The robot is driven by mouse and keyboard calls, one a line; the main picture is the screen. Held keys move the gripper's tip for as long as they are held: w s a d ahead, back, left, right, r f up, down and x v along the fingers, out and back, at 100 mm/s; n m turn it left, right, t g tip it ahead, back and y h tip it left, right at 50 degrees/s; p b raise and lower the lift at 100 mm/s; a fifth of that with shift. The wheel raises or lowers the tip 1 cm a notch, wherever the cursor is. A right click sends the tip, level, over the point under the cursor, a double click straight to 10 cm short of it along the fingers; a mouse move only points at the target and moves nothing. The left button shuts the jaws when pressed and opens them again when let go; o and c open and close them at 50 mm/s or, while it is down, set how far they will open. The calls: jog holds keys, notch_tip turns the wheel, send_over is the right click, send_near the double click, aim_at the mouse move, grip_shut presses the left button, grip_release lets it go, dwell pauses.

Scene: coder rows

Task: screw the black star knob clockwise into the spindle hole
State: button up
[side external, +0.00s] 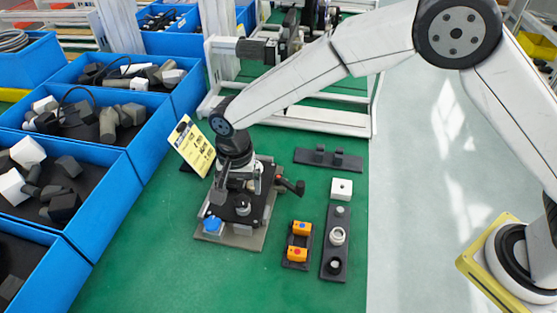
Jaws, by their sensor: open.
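My gripper (236,188) points down over a small fixture (208,232) on the green table, left of centre. Its fingers are apart. A dark round part (242,204) sits on the fixture just below the fingers; whether it is the star knob, and whether the fingers touch it, I cannot tell. A black knob-like end (299,187) sticks out at the fixture's right side. The spindle hole cannot be made out; the gripper and fixture parts may hide it. A blue part (212,225) sits at the fixture's front left corner.
Right of the fixture lie a holder with orange parts (299,229) and a dark strip (336,219) with round parts and a white block (342,188). Another dark strip (303,157) lies behind. Blue bins (112,216) line the left. A yellow card (194,148) stands beside my wrist.

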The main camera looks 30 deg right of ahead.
jog(key=shift+r, duration=2.15)
jog(key=shift+d+r, duration=0.1)
jog(key=shift+d, duration=0.45)
jog(key=s+d+r+n+t, duration=0.1)
jog(key=s+d+n, duration=0.1)
jog(key=d, duration=0.6)
jog(key=s+d+r+n, duration=0.1)
jog(key=s+d+n, duration=0.15)
jog(key=d, duration=0.65)
jog(key=s+d+n+t, duration=0.1)
jog(key=s+d+n, duration=0.2)
jog(key=s+d, duration=0.8)
jog(key=shift+s+f+t, duration=0.2)
jog(key=shift+s+t, duration=0.1)
